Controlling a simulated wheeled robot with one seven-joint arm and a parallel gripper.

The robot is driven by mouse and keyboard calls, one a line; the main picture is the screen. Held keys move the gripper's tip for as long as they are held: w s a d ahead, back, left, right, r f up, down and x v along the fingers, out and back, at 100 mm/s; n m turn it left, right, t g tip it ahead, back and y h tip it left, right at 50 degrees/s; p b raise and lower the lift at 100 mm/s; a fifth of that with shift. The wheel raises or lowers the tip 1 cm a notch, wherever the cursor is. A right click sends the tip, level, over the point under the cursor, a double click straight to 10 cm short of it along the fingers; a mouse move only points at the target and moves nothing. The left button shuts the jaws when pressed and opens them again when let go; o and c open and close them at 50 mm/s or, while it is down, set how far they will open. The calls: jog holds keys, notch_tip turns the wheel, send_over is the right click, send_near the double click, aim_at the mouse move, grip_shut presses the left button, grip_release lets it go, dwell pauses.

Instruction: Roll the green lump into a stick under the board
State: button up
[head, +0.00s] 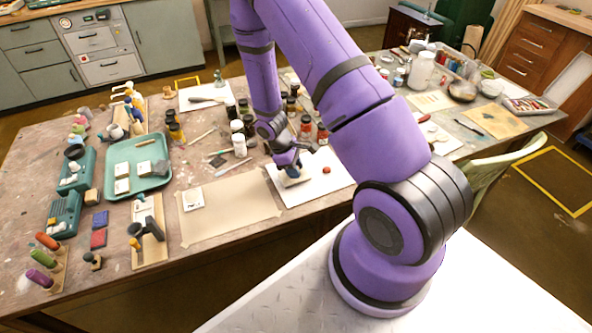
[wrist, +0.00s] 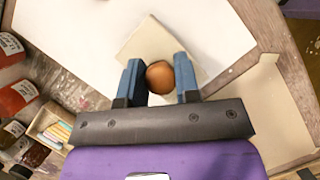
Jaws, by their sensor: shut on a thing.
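My gripper (wrist: 158,66) is shut on the round brown knob (wrist: 160,79) of a small pale board (wrist: 144,41), with one blue finger on each side. In the head view my gripper (head: 289,167) is low over a white slab (head: 318,187), and the board (head: 294,179) shows partly beneath it. The board lies flat on or just above the slab; I cannot tell which. No green lump shows on the slab in either view. What is under the board is hidden.
A small red piece (head: 326,170) lies on the slab, right of the board. Several paint jars stand close behind and left of my gripper, including a white one (head: 239,145). A green tray (head: 151,183) stands further left.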

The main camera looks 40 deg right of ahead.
jog(key=shift+w+d, duration=0.1)
jog(key=shift+w, duration=0.35)
jog(key=shift+w+d, duration=0.15)
jog(key=shift+w, duration=0.45)
jog(key=shift+s+a, duration=0.2)
jog(key=shift+s, duration=0.5)
jog(key=shift+s+a, duration=0.2)
jog(key=shift+s, duration=0.5)
jog(key=shift+s+a, duration=0.2)
jog(key=shift+s, duration=0.5)
jog(key=shift+s, duration=0.1)
jog(key=shift+s+a, duration=0.15)
jog(key=shift+s, duration=0.35)
jog(key=shift+w+d, duration=0.2)
jog(key=shift+w, duration=0.55)
jog(key=shift+w, duration=0.1)
